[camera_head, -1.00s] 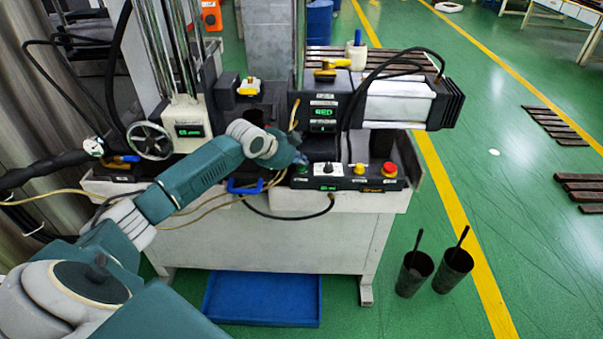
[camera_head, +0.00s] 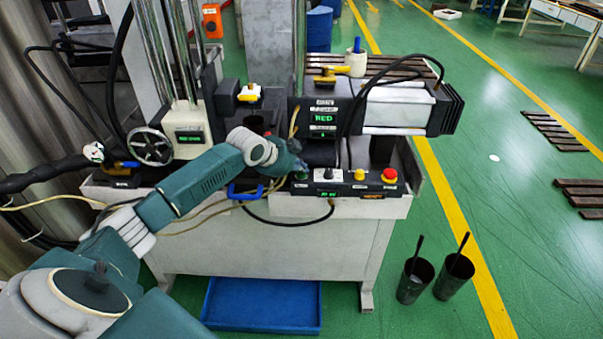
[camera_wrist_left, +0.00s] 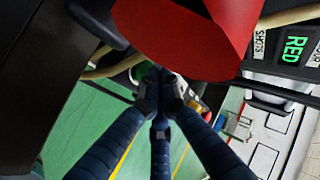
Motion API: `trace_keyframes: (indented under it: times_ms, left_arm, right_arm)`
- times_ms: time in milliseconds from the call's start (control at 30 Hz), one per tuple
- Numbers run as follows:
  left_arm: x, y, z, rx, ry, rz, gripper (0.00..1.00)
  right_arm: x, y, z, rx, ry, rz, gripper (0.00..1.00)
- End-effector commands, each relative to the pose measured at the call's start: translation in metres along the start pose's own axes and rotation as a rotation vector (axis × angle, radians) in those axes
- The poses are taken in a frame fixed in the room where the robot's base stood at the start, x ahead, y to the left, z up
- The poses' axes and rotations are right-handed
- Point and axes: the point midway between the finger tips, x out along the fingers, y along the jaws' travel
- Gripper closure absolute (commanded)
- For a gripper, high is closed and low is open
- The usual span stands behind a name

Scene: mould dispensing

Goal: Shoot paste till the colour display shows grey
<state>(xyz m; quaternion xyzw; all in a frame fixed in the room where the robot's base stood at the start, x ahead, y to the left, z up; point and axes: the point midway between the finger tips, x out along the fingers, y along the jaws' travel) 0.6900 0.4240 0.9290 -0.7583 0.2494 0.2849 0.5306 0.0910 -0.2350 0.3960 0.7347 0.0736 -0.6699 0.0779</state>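The colour display (camera_head: 324,118) on the dark dispensing head reads RED in green letters. It also shows in the left wrist view (camera_wrist_left: 294,48). Below it, the control panel has a green button (camera_head: 302,177) at its left end, a white-based knob (camera_head: 328,174), a yellow button (camera_head: 360,175) and a red button (camera_head: 390,175). My left gripper (camera_head: 299,170) is at the green button. In the left wrist view its fingertips (camera_wrist_left: 162,92) are together, with a green part (camera_wrist_left: 141,72) just beyond them. Whether they touch the button is hidden. My right gripper is not in view.
A large red piece (camera_wrist_left: 195,30) is close above the fingers in the wrist view. A cable (camera_head: 285,221) hangs along the bench front. A blue tray (camera_head: 262,326) and two dark cups (camera_head: 414,284) stand on the floor. A handwheel unit (camera_head: 151,147) is left of the arm.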

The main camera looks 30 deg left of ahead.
Motion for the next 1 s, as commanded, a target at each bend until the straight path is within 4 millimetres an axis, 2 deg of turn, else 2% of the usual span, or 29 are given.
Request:
trace_keyframes:
  times_ms: [1000]
  left_arm:
    - [0.0071, 0.0086, 0.0027, 0.0, -0.001, 0.005, 1.0]
  right_arm:
    - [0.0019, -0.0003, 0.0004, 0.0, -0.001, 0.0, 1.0]
